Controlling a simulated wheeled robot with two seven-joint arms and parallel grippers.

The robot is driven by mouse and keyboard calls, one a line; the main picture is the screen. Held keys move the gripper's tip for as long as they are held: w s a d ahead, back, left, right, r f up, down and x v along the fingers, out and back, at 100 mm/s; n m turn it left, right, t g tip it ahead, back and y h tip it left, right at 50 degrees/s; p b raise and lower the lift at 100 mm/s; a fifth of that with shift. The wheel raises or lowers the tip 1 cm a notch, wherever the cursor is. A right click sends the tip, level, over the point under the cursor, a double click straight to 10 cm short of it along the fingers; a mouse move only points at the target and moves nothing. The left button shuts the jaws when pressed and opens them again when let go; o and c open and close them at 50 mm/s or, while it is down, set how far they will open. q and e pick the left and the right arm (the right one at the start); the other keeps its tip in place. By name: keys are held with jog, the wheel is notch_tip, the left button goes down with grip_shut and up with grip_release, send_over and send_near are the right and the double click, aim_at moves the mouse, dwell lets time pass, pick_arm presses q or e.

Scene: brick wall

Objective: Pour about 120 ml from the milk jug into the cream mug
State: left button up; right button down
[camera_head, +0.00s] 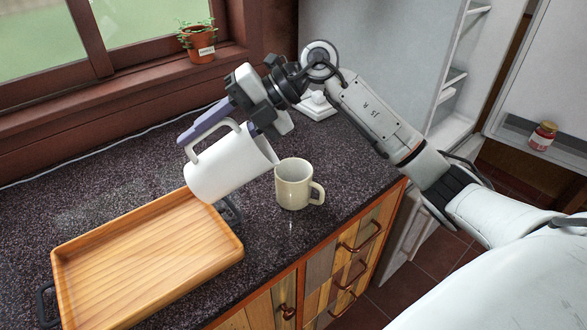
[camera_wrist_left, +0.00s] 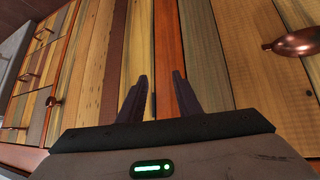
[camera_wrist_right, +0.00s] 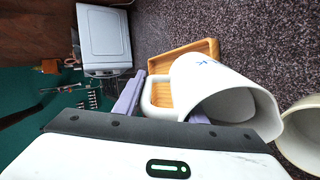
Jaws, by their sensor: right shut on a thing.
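The white milk jug (camera_head: 230,168) is held in the air above the counter, tilted with its mouth towards the right. My right gripper (camera_head: 207,124) is shut on its handle; the jug also shows in the right wrist view (camera_wrist_right: 210,82). The cream mug (camera_head: 292,188) stands upright on the counter, and part of it shows in the right wrist view (camera_wrist_right: 302,138). The jug's rim is close to the mug's left rim. No stream is visible, and I cannot make out the milk level. My left gripper (camera_wrist_left: 158,90) is open and empty, facing the wooden cabinet fronts.
A wooden tray (camera_head: 150,250) with dark handles lies on the dark speckled counter (camera_head: 100,180), left of and below the jug. A potted plant (camera_head: 200,45) stands on the windowsill. An open fridge (camera_head: 455,80) is at the right. Counter left of the jug is clear.

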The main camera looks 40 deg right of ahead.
aim_at(229, 124)
jog(key=shift+s+d+r+y, duration=0.1)
jog(key=shift+d+r+y, duration=0.15)
jog(key=shift+y, duration=0.25)
jog(key=shift+d+r, duration=0.15)
jog(key=shift+r, duration=0.1)
jog(key=shift+s+d+r+t+y+b, duration=0.3)
jog(key=shift+d+r+t+y, duration=0.2)
jog(key=shift+d+r+y, duration=0.3)
dwell(1.9)
jog(key=shift+w+a+f+p, duration=0.1)
jog(key=shift+a+f+p, duration=0.05)
jog(key=shift+a+p, duration=0.3)
jog(key=a+f+h, duration=0.1)
jog(key=a+f+g+h, duration=0.1)
jog(key=h, duration=0.1)
jog(key=shift+w+f, duration=0.15)
jog(key=shift+w, duration=0.25)
jog(key=shift+w+a+f+g+h, duration=0.1)
jog(key=shift+a+f+g+h, duration=0.25)
jog(key=shift+h, duration=0.45)
jog(key=shift+r, duration=0.1)
dwell(0.6)
